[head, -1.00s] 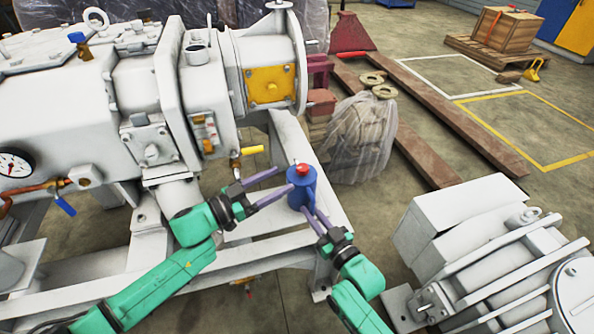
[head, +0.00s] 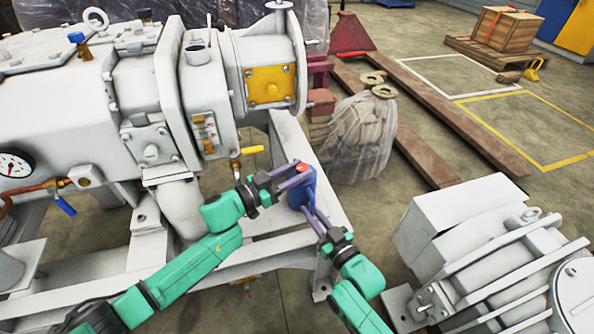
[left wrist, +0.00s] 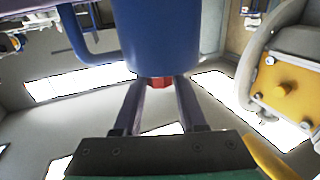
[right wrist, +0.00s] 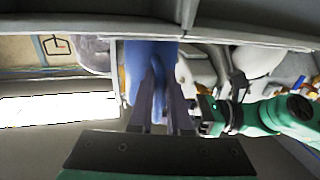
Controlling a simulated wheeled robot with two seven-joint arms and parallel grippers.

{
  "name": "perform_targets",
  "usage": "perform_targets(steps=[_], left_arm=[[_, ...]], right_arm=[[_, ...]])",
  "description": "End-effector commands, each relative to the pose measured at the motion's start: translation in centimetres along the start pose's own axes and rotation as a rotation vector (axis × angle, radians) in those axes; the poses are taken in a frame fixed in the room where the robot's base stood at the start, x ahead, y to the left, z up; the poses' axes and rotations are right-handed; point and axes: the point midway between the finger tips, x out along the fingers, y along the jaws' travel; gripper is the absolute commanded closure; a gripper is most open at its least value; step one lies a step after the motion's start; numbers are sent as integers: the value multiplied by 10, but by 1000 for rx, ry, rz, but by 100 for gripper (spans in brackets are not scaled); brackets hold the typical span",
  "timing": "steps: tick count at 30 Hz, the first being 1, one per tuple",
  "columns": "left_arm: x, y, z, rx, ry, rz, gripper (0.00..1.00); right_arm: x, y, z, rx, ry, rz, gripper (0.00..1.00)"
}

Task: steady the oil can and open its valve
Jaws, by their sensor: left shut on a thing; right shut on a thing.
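The blue oil can (head: 297,195) stands upright on the white frame, with a red valve (head: 302,168) on top. My left gripper (head: 288,177) is at the top of the can. In the left wrist view its purple fingers are shut on the red valve (left wrist: 158,82), beside the blue body (left wrist: 160,40). My right gripper (head: 311,212) is shut on the can from the front right. The right wrist view shows a narrow blue part of the can (right wrist: 157,88) between its fingers; it looks like the handle, but the fingers partly hide it.
The white frame beam (head: 270,222) runs under the can. The large white pump (head: 120,110) with a yellow plate (head: 270,86) fills the left. A second white machine (head: 490,255) stands at the right. Wrapped goods (head: 358,140) lie behind.

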Motion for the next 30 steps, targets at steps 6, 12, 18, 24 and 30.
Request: perform_targets(steps=[6, 12, 18, 24, 30], left_arm=[[1, 3, -1, -3, 7, -67, 100], [2, 7, -1, -6, 9, -191, 100], [3, 9, -2, -8, 12, -333, 100], [4, 9, -4, -5, 13, -446, 100], [3, 9, -3, -1, 9, -510, 100]], right_arm=[[0, 0, 0, 0, 0, 0, 100], [0, 0, 0, 0, 0, -1, 100], [0, 0, 0, 0, 0, -1, 100], [0, 0, 0, 0, -1, 0, 100], [0, 0, 0, 0, -1, 0, 100]])
